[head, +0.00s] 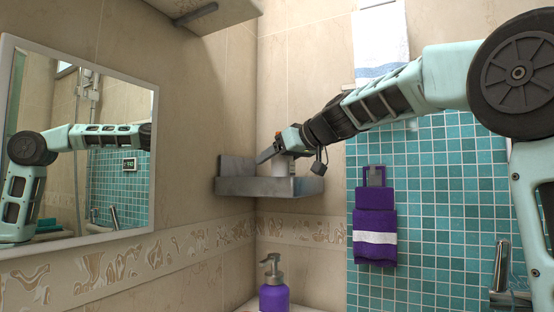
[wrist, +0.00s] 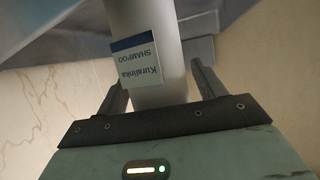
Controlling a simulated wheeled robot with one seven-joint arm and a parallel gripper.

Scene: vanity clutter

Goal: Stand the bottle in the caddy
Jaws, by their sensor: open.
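The bottle (wrist: 165,85) is a white cylinder with a blue and white label marked SHAMPOO. In the head view the white bottle (head: 284,168) shows as a small pale shape inside the grey wall caddy (head: 262,187), behind its front wall. Its lower end is hidden there, so I cannot tell whether it touches the caddy floor; it looks about upright. My gripper (head: 287,147) is over the caddy. In the wrist view my gripper (wrist: 160,88) is open, with one finger on each side of the bottle. The caddy (wrist: 60,35) also shows as grey surfaces beyond the bottle.
A purple soap dispenser (head: 273,288) stands below the caddy. A purple towel (head: 375,225) hangs on the teal tiles to the right, and a white towel (head: 380,40) hangs higher. A mirror (head: 80,140) is on the left wall. A cabinet (head: 215,12) overhangs above.

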